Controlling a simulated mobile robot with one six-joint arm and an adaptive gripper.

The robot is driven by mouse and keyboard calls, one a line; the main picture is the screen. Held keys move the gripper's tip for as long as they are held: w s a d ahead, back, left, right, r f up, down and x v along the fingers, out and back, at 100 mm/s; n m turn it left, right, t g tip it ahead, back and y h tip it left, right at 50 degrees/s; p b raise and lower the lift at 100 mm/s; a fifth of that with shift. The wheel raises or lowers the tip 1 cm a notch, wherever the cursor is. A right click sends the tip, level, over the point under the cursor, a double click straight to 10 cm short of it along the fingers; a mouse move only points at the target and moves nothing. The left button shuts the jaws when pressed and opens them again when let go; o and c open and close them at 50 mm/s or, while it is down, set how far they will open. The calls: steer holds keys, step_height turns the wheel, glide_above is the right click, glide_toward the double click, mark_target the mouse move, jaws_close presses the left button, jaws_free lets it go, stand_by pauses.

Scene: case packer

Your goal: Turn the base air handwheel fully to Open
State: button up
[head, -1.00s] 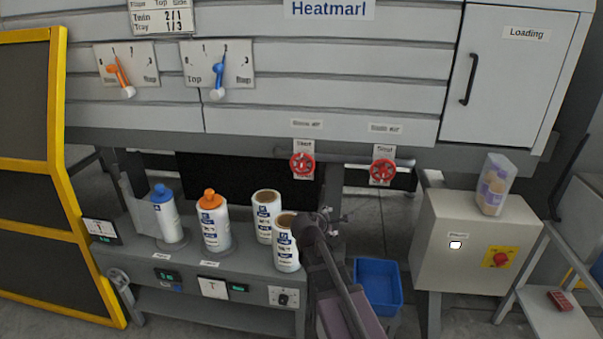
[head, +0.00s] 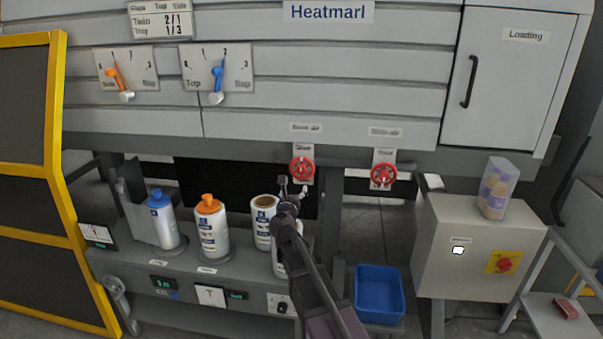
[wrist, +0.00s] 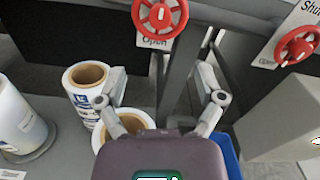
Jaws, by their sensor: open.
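Two red handwheels sit side by side under the machine front. The left handwheel (head: 302,169) is under a blurred label that appears to read "Base air" (head: 306,127). The right handwheel (head: 383,175) is under a label that appears to read "Side air" (head: 386,132). A plate behind each wheel has "Shut" at the top. In the wrist view, "Open" shows below the left handwheel (wrist: 160,17). My gripper (head: 292,187) is open and empty, just below the left wheel in the head view. In the wrist view its fingers (wrist: 161,86) are spread below that wheel, apart from it.
White film rolls (head: 264,222) and bottles with blue (head: 163,222) and orange (head: 211,228) caps stand on the bench close to my arm. A blue bin (head: 380,293) is on the floor.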

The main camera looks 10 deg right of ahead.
mark_target(302, 171)
steer(key=shift+w, duration=0.1)
steer(key=x, duration=1.3)
steer(key=shift+w+d, duration=0.15)
steer(key=shift+w, duration=0.1)
steer(key=c, duration=1.1)
steer(key=shift+d, duration=0.2)
steer(key=shift+c, duration=0.2)
